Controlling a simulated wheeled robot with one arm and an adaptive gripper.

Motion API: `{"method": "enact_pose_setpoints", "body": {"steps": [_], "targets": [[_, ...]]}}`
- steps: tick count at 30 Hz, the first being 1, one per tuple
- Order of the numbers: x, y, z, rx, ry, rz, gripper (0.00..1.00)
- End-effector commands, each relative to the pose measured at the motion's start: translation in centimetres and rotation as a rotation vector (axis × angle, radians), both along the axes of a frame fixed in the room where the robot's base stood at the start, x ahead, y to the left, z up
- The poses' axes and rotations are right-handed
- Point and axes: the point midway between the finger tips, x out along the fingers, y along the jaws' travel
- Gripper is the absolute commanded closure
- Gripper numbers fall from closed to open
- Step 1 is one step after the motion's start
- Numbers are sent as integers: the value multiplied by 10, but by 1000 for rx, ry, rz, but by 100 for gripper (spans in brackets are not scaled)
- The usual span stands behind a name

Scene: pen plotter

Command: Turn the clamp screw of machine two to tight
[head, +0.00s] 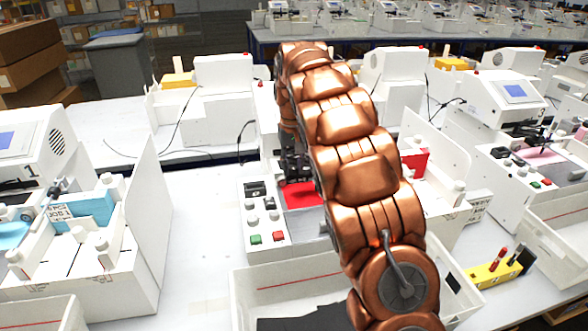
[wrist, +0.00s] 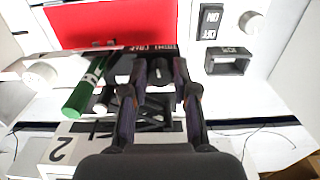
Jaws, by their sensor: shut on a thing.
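Machine two, marked with a "2" plate (wrist: 62,150), fills the wrist view. In the head view its white control panel (head: 262,222) is just left of my arm. My gripper (wrist: 158,78) is shut on the dark clamp screw (wrist: 160,70), beside a green pen (wrist: 92,86) on the pen carriage. The screw is largely covered by the fingers, and its turn angle cannot be told. Small lettering by it is too blurred to read surely. In the head view my gripper (head: 291,165) is mostly hidden behind my copper arm.
A red sheet (wrist: 95,22) lies on the bed beside the carriage. The panel has an ON/OFF switch (wrist: 210,22), a dark socket (wrist: 228,61) and a white knob (wrist: 253,23). In the head view, a white tray (head: 285,280) stands in front, and other plotters stand at both sides.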

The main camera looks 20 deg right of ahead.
Motion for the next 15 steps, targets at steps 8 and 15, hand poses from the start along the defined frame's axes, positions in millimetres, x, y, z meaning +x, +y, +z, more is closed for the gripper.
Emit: {"method": "enact_pose_setpoints", "body": {"steps": [8, 15], "targets": [[0, 2, -2, 0, 1, -261, 100], [0, 2, -2, 1, 4, -489, 100]]}}
